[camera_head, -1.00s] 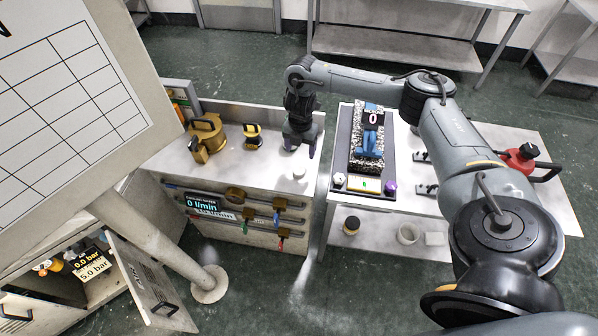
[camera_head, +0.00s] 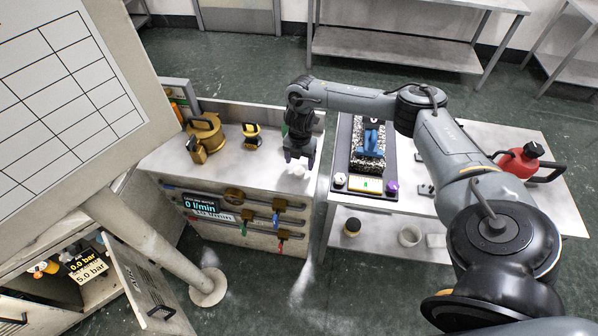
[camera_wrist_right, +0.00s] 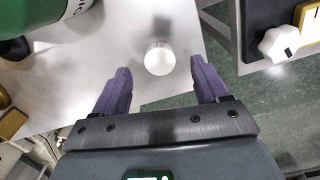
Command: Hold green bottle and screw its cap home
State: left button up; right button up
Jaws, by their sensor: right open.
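A white round cap (camera_head: 297,170) sits on the left bench near its front right corner. It also shows in the right wrist view (camera_wrist_right: 159,57), in front of and between my fingers. My right gripper (camera_head: 299,158) is open and empty, just above and behind the cap. Its two purple fingers (camera_wrist_right: 160,75) are spread wider than the cap. The green bottle (camera_wrist_right: 70,15) is at the top left of the right wrist view, with a white label, cut off by the frame. In the head view my arm hides nearly all of it. My left gripper is not in view.
Brass fittings (camera_head: 205,135) stand on the bench to the left. A gap separates this bench from the right table, which holds a black tray (camera_head: 372,195) and a red can (camera_head: 522,160). Valves line the bench front. A large white board (camera_head: 70,90) fills the upper left.

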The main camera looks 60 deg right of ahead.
aim_at(299, 169)
jog(key=shift+f, duration=2.1)
jog(key=shift+c, duration=0.3)
jog(key=c, duration=1.1)
jog(key=shift+o, duration=0.2)
jog(key=shift+r, duration=0.1)
